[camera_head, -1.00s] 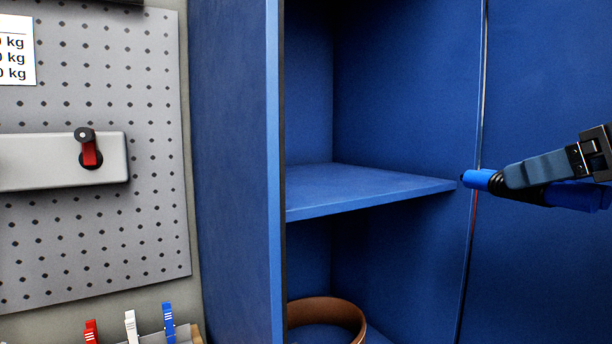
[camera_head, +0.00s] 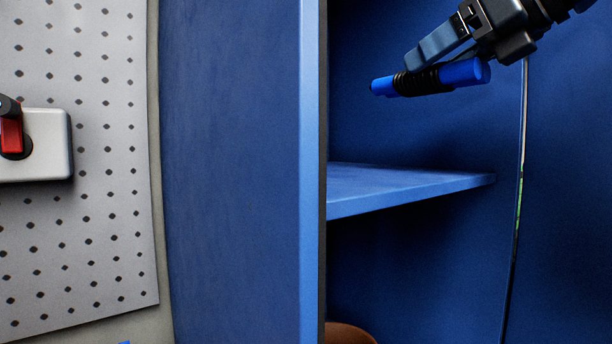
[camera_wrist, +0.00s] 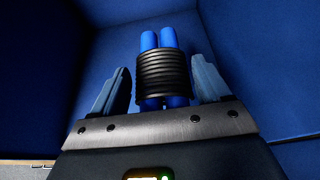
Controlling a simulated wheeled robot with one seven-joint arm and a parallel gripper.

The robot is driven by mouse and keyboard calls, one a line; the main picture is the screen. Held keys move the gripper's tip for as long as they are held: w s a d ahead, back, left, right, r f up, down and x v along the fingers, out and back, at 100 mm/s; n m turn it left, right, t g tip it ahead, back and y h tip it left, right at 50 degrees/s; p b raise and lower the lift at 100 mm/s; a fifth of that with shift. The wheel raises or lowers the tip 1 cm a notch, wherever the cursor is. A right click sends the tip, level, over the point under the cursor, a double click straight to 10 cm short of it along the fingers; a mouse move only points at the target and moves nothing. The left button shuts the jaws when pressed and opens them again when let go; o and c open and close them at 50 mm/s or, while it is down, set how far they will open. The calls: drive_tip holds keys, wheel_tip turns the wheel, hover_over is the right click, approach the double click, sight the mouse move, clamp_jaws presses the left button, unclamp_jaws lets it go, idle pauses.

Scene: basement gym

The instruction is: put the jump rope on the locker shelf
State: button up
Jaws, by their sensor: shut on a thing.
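The jump rope (camera_head: 424,81) is a bundle of black coiled cord around two blue handles. My gripper (camera_head: 424,62) is shut on it and holds it above the locker shelf (camera_head: 385,187), apart from it, in the upper part of the open locker. The wrist view shows the rope (camera_wrist: 163,75) between the two fingers, handles pointing away from the gripper (camera_wrist: 160,88). The blue shelf is bare where it shows; its left part is hidden behind the locker's side wall. The far end of the rope seems clear of the walls.
The locker's blue side wall (camera_head: 235,170) stands left of the shelf, with a bright front edge (camera_head: 309,170). A brown round thing (camera_head: 349,334) shows in part below the shelf. A pegboard (camera_head: 85,240) with a white-and-red fixture (camera_head: 35,145) is at left.

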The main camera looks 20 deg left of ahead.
drive_tip(key=a+f, duration=0.2)
drive_tip(key=a, duration=0.1)
drive_tip(key=s+a+f+p, duration=0.1)
drive_tip(key=a+f, duration=0.1)
drive_tip(key=a, duration=0.2)
drive_tip(key=s+a+f+p, duration=0.1)
drive_tip(key=a+f, duration=0.1)
drive_tip(key=a, duration=0.2)
drive_tip(key=shift+a+f, duration=0.25)
drive_tip(key=shift+f, duration=0.05)
drive_tip(key=shift+s+a+f+p, duration=0.1)
drive_tip(key=shift+f+p, duration=0.3)
drive_tip(key=shift+f, duration=1.7)
drive_tip(key=shift+f, duration=0.1)
drive_tip(key=o, duration=1.2)
drive_tip(key=shift+c, duration=0.2)
drive_tip(key=shift+r, duration=0.2)
drive_tip(key=b+v, duration=0.2)
drive_tip(key=v, duration=1)
